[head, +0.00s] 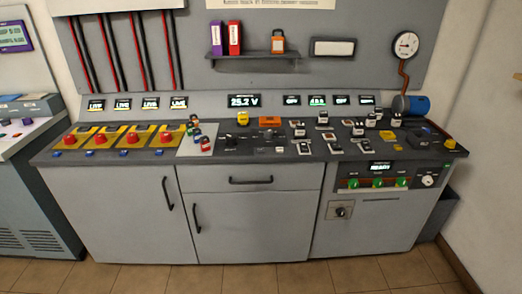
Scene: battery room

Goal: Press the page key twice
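A long grey console (247,212) with a dark worktop stands ahead in the head view. Its worktop carries many small controls. A display reading 25.2 V (244,101) sits at the back middle. Below it are a yellow control (243,118), an orange block (270,121) and small dark controls (232,141). No label readable as "page" shows, so I cannot tell which control is the page key. Neither of my grippers is in view.
Red knobs on yellow plates (133,138) line the left of the worktop. Switches (300,131) crowd the right, near a blue cylinder (410,105). A shelf (252,54) and gauge (405,45) are on the back panel. Tiled floor (300,276) in front is clear.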

